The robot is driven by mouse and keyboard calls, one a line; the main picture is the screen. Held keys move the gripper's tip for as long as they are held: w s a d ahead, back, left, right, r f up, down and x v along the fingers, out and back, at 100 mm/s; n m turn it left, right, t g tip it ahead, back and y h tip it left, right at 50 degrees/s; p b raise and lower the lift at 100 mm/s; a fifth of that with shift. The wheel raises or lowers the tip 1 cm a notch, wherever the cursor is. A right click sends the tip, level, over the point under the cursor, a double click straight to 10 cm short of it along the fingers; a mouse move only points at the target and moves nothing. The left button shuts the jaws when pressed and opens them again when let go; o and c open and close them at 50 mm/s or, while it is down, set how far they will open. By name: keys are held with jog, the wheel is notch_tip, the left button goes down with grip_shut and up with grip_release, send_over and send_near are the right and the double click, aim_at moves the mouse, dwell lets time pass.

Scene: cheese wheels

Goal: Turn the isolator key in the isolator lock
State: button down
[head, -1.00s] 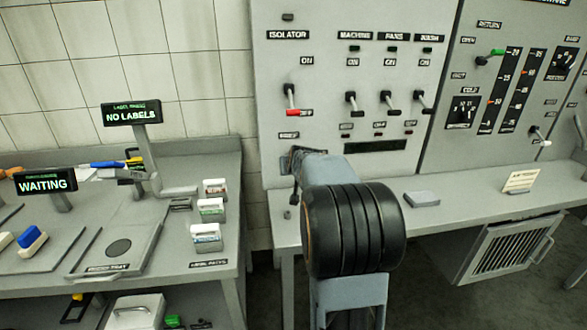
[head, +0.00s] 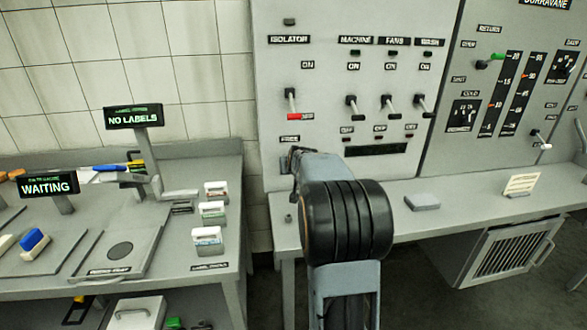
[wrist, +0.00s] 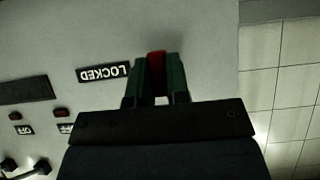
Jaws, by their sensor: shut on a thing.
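The isolator key (wrist: 157,64) shows in the wrist view as a red piece between my two dark green fingers. My gripper (wrist: 158,75) is shut on it, close against the grey panel. A LOCKED label (wrist: 103,72) appears upside down beside the fingers. In the head view my arm reaches the panel below the isolator lever, and its wrist hides the key and the lock. A FREE label (head: 290,138) sits just above that spot. The isolator lever (head: 291,104) has a red tip and points down.
The grey control panel (head: 345,20) carries several black-and-white levers to the right. A workbench (head: 175,255) with trays and label packs stands at left.

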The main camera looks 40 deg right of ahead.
jog(key=shift+w+d, duration=0.1)
jog(key=shift+w, duration=0.2)
jog(key=c, duration=1)
grip_release()
jog(key=v, duration=1.3)
jog(key=shift+s+r+b, duration=0.15)
jog(key=shift+s+b, duration=0.2)
